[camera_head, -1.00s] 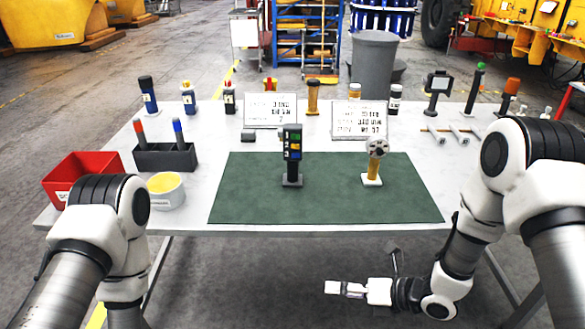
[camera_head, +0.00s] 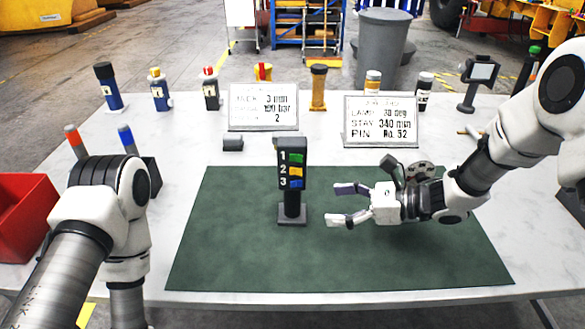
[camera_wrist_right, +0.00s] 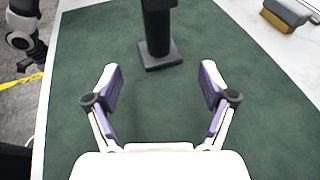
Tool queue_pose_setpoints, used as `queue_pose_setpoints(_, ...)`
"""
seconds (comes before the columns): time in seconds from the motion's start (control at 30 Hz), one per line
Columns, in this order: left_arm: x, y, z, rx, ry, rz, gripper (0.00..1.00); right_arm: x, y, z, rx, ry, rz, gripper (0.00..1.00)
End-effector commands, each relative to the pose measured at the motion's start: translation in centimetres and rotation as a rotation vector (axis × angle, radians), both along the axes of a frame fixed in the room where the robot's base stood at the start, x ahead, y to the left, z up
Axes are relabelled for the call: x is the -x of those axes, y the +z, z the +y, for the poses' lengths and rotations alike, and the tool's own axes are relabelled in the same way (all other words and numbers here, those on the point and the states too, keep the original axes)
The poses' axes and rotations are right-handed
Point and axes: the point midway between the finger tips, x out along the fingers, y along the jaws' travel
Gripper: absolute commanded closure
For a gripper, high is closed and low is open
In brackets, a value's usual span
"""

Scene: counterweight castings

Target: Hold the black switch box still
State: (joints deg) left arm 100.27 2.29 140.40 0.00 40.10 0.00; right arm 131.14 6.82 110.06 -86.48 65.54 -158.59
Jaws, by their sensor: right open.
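The black switch box (camera_head: 291,166) stands upright on a black post with a square base on the green mat (camera_head: 240,255). Its face shows the numbers 1, 2 and 3 beside green, orange and blue switches. My right gripper (camera_head: 340,204) is open and empty, just right of the post, with its fingers pointing at it. In the right wrist view the post and base (camera_wrist_right: 160,52) lie ahead of and between the open fingers (camera_wrist_right: 160,88), apart from them. The box's upper part is out of that view. My left arm shows at the left; its gripper is not in view.
Two white sign boards (camera_head: 263,107) (camera_head: 381,121) stand behind the mat. A red bin (camera_head: 22,215) is at the left. A round grey-faced piece (camera_head: 421,171) is partly hidden behind my right arm. The front of the mat is clear.

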Motion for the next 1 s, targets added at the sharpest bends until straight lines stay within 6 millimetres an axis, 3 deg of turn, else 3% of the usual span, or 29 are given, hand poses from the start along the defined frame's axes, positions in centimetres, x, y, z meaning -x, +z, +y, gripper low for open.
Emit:
queue_pose_setpoints(0.3, 0.0, 0.0, 0.0, 0.000, 0.000, 0.000, 0.37, -1.4, -1.7, 4.8, 0.004, 0.004, 0.001, 0.17)
queue_pose_setpoints(0.4, 0.0, -2.2, 0.0, 0.000, 0.000, -0.001, 0.37, -1.8, -2.9, 6.4, 0.002, 0.004, -0.001, 0.17)
queue_pose_setpoints(0.5, 0.0, -3.0, 0.0, 0.000, 0.000, 0.000, 0.37, -2.2, -3.0, 7.5, 0.002, 0.003, -0.001, 0.17)
queue_pose_setpoints(0.9, 0.0, -3.2, 0.0, 0.000, 0.000, -0.001, 0.37, -2.6, -2.8, 8.4, 0.000, 0.000, 0.001, 0.17)
queue_pose_setpoints(1.0, 0.0, -3.2, 0.0, 0.000, 0.000, -0.001, 0.37, -2.6, -2.8, 8.4, 0.001, 0.000, 0.001, 0.53)
